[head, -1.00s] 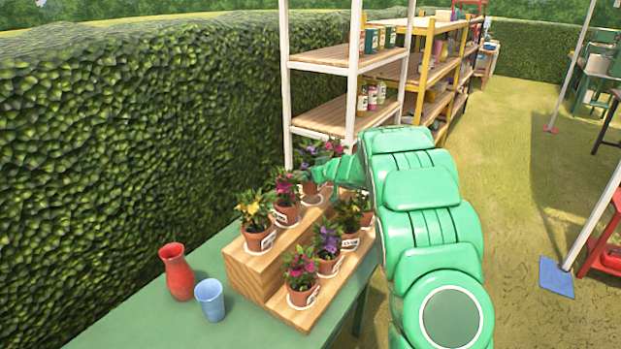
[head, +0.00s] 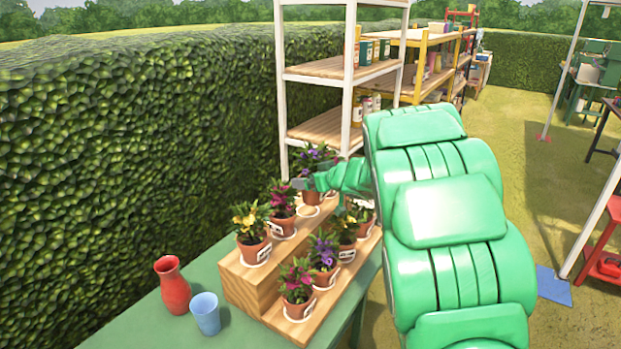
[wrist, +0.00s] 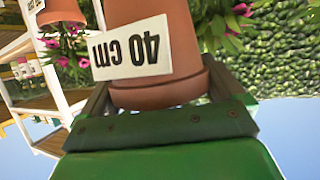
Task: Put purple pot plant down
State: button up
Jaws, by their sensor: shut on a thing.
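My gripper (head: 303,184) is shut on the terracotta pot of the purple pot plant (head: 316,158), at the far end of the stepped wooden stand's upper step. In the wrist view, which is upside down, the pot (wrist: 185,92) sits between the jaws (wrist: 155,115) with its "40 cm" label outward. The pot looks upright. A white ring (head: 310,211) shows on the step below it. I cannot tell whether the pot touches the step. A second purple plant (head: 323,251) stands on the lower step.
The stand (head: 250,290) holds several other pots, including yellow (head: 250,222) and pink (head: 282,198) plants close to my gripper. A red vase (head: 173,285) and blue cup (head: 206,313) stand on the green table (head: 140,325). A white-framed shelf (head: 335,70) rises behind; a hedge (head: 130,150) runs left.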

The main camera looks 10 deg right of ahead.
jog(key=shift+s+r, duration=0.3)
jog(key=shift+s, duration=0.25)
jog(key=shift+s+r, duration=0.25)
jog(key=shift+s, duration=0.3)
